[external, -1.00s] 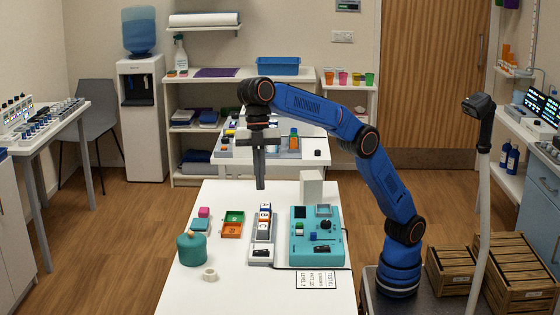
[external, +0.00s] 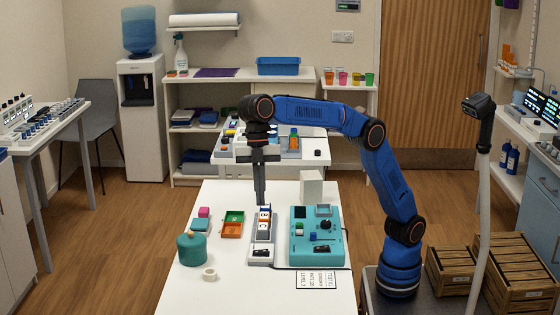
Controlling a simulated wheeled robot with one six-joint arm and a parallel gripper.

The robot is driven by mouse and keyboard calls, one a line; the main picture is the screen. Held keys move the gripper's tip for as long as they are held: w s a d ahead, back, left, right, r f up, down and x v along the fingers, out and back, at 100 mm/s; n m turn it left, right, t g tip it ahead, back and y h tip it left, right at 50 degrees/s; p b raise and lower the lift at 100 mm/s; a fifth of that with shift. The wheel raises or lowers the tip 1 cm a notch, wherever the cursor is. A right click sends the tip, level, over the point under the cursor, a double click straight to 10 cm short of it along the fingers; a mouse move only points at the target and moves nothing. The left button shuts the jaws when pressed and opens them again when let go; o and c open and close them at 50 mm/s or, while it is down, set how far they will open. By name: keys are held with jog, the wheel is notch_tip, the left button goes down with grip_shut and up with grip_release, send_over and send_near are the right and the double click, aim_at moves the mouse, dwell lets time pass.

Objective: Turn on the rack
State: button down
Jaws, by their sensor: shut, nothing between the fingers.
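My gripper (external: 260,200) is shut and empty, pointing straight down just over the far end of a narrow grey-and-white unit on the white table. This unit (external: 261,254) looks like the rack. It holds lettered blocks in blue, white and orange (external: 264,218), and a black rocker switch (external: 261,253) sits at its near end. I cannot tell the switch's position. The fingertips overlap the unit's far end in the picture; I cannot tell whether they touch it. A teal control box (external: 299,257) with a black knob, small buttons and a black rocker stands to its right.
A teal pot (external: 191,249), a white ring (external: 209,274), green (external: 233,217) and orange (external: 231,231) trays and a pink block (external: 203,212) lie left of the unit. A white box (external: 311,184) stands behind the teal box. A printed card (external: 316,280) lies in front. The table's near left is clear.

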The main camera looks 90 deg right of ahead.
jog(key=shift+f, duration=0.1)
send_over(264, 251)
jog(key=d, duration=0.1)
notch_tip(264, 251, down, 12)
jog(key=shift+w+r, duration=0.1)
jog(key=shift+f, duration=0.75)
